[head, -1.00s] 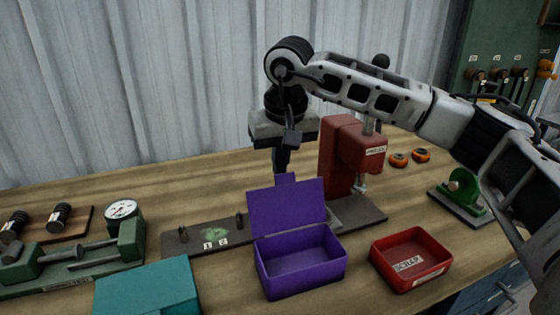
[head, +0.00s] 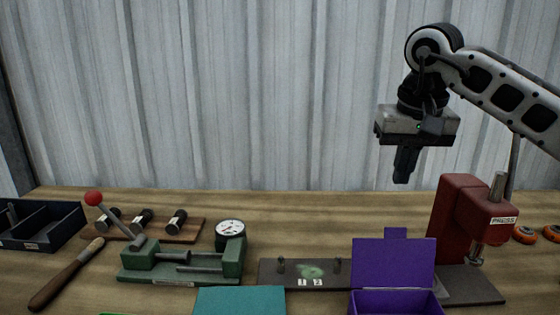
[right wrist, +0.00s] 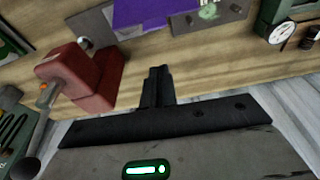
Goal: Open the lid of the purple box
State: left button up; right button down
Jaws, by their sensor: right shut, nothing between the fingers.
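The purple box (head: 394,303) is at the bottom edge of the head view, its lower part cut off. Its lid (head: 392,262) stands upright at the back with its tab on top, so the box is open. In the right wrist view part of the purple lid (right wrist: 147,11) shows at the top edge. My right gripper (head: 402,180) is shut and empty, pointing down above and apart from the lid's tab. Its closed fingers also show in the right wrist view (right wrist: 158,72). My left gripper is not in view.
A red press (head: 458,215) stands right of the lid. A plate marked 1 and 2 (head: 268,272), a teal box (head: 240,301) and a green fixture (head: 190,262) with a dial lie to the left. A corrugated wall (head: 250,100) closes the back.

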aim_at(394, 261)
jog(key=k, duration=0.95)
